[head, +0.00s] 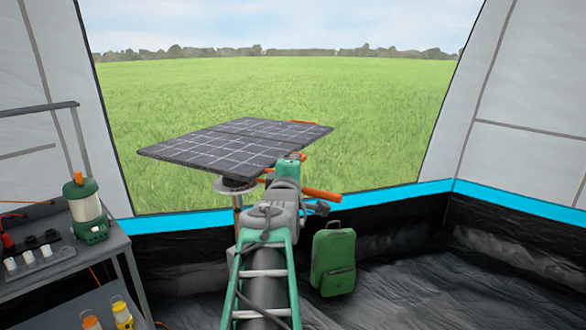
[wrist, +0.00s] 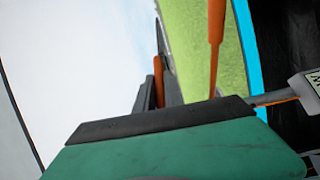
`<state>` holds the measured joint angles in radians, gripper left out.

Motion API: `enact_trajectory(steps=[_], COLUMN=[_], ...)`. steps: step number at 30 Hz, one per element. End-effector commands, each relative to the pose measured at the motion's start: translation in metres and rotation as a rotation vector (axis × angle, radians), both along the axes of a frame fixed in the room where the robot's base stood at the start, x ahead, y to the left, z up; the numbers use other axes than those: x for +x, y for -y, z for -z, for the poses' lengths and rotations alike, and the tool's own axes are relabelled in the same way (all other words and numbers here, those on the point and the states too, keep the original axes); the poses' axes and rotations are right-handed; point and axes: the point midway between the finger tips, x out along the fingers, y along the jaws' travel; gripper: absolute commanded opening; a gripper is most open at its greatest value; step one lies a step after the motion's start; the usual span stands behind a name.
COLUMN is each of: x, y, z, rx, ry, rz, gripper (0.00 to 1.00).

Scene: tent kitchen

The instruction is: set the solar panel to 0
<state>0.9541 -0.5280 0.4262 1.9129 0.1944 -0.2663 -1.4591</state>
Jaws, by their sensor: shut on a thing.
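The dark solar panel (head: 215,148) stands on a post (head: 237,208) beyond the tent wall, its face tilted, with a pale round disc (head: 222,187) under it. An orange handle bar (head: 322,194) sticks out to the right below the panel; an orange bar also shows in the wrist view (wrist: 215,60). My gripper (head: 291,158) is at the panel's near right edge, among the orange bars. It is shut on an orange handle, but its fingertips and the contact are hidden. In the wrist view, a pale plate (wrist: 306,90) with dark lettering is at the right.
Floor farther right is clear.

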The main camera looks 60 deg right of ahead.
Motion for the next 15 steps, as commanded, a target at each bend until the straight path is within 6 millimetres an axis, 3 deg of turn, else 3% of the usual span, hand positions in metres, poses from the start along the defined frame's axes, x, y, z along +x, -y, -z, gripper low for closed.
enact_trajectory(steps=[8,9,15], x=[0.0008,0.0008,0.0007], y=[0.0005,0.0005,0.0005], z=[0.009,0.0092,0.0076], rx=[0.013,0.013,0.01], ry=[-0.01,-0.01,-0.009], rz=[-0.001,-0.001,-0.001], gripper=[0.0,0.16,0.32])
